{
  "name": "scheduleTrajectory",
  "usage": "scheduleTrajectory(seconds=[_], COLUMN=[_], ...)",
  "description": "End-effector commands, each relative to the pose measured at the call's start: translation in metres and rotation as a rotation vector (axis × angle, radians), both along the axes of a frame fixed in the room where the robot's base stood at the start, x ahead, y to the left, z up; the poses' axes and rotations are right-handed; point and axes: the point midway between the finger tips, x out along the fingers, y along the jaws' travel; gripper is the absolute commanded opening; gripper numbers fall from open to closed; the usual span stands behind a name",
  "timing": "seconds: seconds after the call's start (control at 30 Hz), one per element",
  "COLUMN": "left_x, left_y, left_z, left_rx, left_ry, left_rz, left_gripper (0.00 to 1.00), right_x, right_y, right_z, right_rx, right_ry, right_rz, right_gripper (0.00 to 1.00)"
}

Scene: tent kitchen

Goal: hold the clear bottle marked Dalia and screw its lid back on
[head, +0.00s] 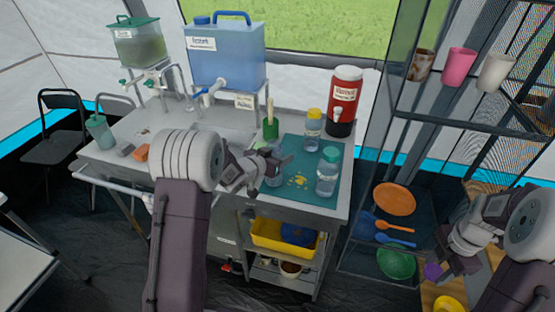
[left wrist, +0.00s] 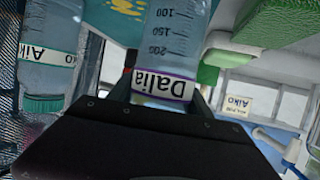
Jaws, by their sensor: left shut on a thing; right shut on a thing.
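The clear bottle marked Dalia (left wrist: 172,45) has a purple-edged label in the left wrist view. My left gripper (left wrist: 163,88) is shut around it at the label. In the head view my left gripper (head: 275,163) is over the teal mat and partly hides the bottle (head: 273,179); its mouth cannot be made out. A small purple lid (head: 432,271) is at the tips of my right gripper (head: 441,268), which is shut on it at the lower right, far from the bottle.
On the teal mat (head: 297,150) stand a green-lidded bottle marked Aiko (head: 327,173), close by on the right, and a yellow-lidded bottle (head: 313,131). A red jug (head: 344,100) and blue water tank (head: 228,60) stand behind. A wire shelf (head: 470,112) rises at right.

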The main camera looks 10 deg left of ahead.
Motion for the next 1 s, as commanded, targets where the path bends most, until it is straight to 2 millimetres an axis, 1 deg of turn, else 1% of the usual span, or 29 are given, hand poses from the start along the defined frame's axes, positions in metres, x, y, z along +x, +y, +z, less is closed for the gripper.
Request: scheduleTrajectory(seconds=[0.17, 0.23, 0.27, 0.33, 0.6, 0.7, 0.8, 1.0], left_x=[0.001, 0.001, -0.004, -0.014, -0.048, -0.057, -0.062, -0.066], left_y=[0.0, 0.0, -0.008, -0.022, -0.071, -0.084, -0.092, -0.097], left_z=[0.028, 0.044, 0.043, 0.051, 0.087, 0.095, 0.101, 0.106], left_rx=[-0.001, 0.0, -0.001, 0.0, -0.002, -0.002, -0.002, -0.001], left_ry=[-0.004, -0.005, -0.005, -0.003, -0.006, -0.004, -0.003, -0.001], left_rz=[-0.001, -0.001, -0.004, -0.006, -0.005, -0.004, -0.002, -0.002], left_gripper=[0.16, 0.16, 0.16, 0.16, 0.16, 0.16, 0.16, 0.16], right_x=[0.0, 0.0, 0.0, 0.0, 0.0, 0.0, 0.0, 0.0], right_y=[0.0, 0.0, 0.0, 0.0, 0.0, 0.0, 0.0, 0.0], right_z=[0.009, 0.013, 0.009, 0.007, 0.001, -0.001, -0.002, -0.003], right_rx=[0.0, 0.0, 0.0, 0.0, 0.0, 0.0, 0.0, 0.0], right_ry=[0.0, 0.0, 0.0, 0.0, 0.0, 0.0, 0.0, 0.0], right_rz=[0.0, 0.0, 0.0, 0.0, 0.0, 0.0, 0.0, 0.0], right_gripper=[0.07, 0.07, 0.07, 0.07, 0.07, 0.07, 0.07, 0.07])
